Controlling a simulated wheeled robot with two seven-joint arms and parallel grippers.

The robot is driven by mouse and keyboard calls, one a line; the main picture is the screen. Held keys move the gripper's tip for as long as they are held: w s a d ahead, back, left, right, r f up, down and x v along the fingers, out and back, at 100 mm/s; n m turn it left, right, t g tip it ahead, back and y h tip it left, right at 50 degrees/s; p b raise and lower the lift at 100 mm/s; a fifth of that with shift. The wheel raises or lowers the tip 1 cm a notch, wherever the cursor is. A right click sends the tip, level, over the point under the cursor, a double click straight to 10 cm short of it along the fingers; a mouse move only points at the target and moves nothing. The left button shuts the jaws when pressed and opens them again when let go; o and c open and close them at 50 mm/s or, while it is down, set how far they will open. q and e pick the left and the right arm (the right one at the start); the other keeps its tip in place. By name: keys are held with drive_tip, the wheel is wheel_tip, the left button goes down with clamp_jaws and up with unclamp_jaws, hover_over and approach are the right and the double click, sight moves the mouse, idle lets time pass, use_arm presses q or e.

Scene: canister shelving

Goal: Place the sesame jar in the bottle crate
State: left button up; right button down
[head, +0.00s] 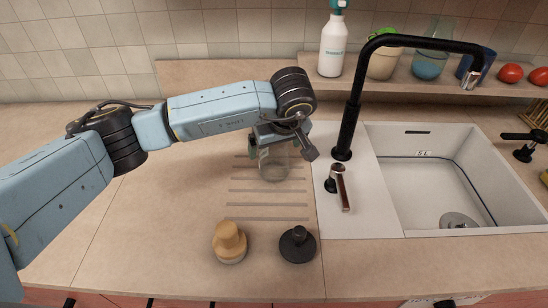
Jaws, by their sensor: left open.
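A clear glass jar (273,166) stands on the grooved drainer part of the counter, left of the sink. Its upper part is hidden by my left gripper (284,146), which is just above it. The gripper is open, with one finger at the jar's left side and the other to its right. I cannot tell whether the fingers touch the glass, and no label or sesame shows on the jar. No bottle crate is in view. My right gripper is not in view.
A tan-topped stopper (229,242) and a black stopper (297,245) stand near the front edge. A tall black faucet (350,120) and white sink (425,185) are to the right. A back shelf (405,82) holds a white bottle (333,48), pots and tomatoes. The left counter is clear.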

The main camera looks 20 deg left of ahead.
use_arm(q)
drive_tip(key=x, duration=0.3)
drive_tip(key=shift+w+f, duration=0.1)
drive_tip(key=shift+f, duration=0.1)
drive_tip(key=c, duration=1.2)
drive_tip(key=shift+c, duration=0.5)
drive_tip(key=shift+r, duration=0.15)
